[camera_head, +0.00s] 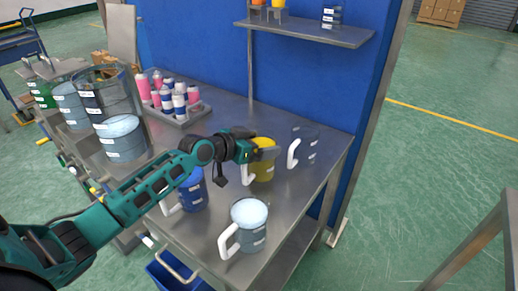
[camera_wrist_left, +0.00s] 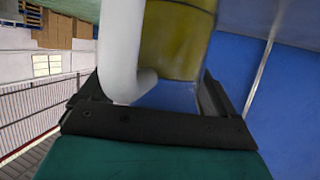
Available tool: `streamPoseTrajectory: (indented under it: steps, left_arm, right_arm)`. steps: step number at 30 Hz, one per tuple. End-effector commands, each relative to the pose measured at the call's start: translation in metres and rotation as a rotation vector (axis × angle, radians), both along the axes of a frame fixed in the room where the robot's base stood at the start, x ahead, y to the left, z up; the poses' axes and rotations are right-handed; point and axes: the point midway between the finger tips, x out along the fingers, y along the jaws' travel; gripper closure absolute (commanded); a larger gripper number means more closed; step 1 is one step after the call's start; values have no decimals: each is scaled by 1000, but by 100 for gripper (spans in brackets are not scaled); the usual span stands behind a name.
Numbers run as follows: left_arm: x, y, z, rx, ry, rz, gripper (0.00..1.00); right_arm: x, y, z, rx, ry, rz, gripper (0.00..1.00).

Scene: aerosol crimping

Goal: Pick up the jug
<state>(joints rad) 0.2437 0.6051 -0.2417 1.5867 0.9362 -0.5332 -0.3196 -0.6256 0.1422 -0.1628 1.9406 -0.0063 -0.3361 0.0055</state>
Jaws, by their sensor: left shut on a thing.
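A yellow jug (camera_head: 264,171) with a white handle is at the right part of the steel workbench. My left gripper (camera_head: 265,153) reaches it from the left, near its top. In the left wrist view the jug's yellow body (camera_wrist_left: 178,40) and its white handle (camera_wrist_left: 120,50) show between the two dark fingers of my left gripper (camera_wrist_left: 155,95). The gripper is shut on the jug; the exact contact is partly hidden. Whether the jug touches the bench is hard to tell. My right gripper is not in view.
A blue jug (camera_head: 192,192), a jug with pale contents (camera_head: 250,232) and a clear jug (camera_head: 304,148) stand around the yellow one on the workbench (camera_head: 225,122). Large clear containers (camera_head: 122,138) stand at left. A tray (camera_head: 186,115) holds pink and white cans. A shelf (camera_head: 305,31) hangs above.

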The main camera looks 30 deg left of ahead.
Motion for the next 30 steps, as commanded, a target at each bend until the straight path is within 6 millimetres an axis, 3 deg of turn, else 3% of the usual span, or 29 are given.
streamPoseTrajectory:
  steps: [1, 12, 18, 24, 30]
  left_arm:
    - [1, 0, 15, -1, -11, 0, 95]
    - [1, 0, 107, 1, -15, 0, 95]
    - [1, 0, 149, 0, -13, 0, 95]
    - [1, 0, 174, -1, -10, 1, 95]
    - [0, 0, 182, -3, -8, 1, 95]
  right_arm:
    - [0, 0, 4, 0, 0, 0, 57]
    - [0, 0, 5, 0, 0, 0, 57]
    - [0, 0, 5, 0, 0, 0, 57]
    - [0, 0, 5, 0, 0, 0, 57]
    - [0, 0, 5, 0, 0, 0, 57]
